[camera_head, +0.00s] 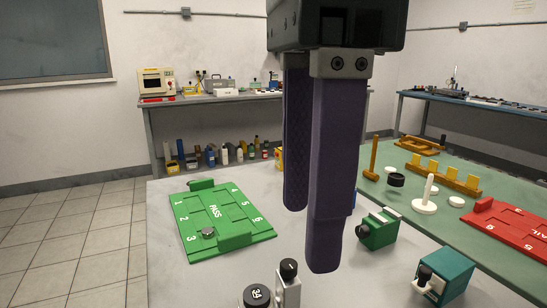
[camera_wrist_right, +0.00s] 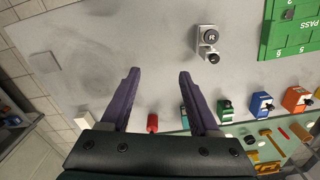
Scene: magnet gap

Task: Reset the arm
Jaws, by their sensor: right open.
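My right gripper (camera_head: 310,238) hangs in the centre of the head view with its two purple fingers pointing down above the grey table (camera_head: 180,270). In the right wrist view its fingers (camera_wrist_right: 159,72) are spread apart, with only bare table showing between the tips. It holds nothing. My left gripper is in neither view. The fingers hide part of the table behind them in the head view.
A green PASS tray (camera_head: 220,213) with a small dark part lies left. A black labelled knob (camera_head: 256,296) and grey post (camera_head: 288,285) stand at the front. Teal blocks (camera_head: 445,280) sit right. A red FAIL tray (camera_head: 510,228) lies on the green mat (camera_head: 390,180).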

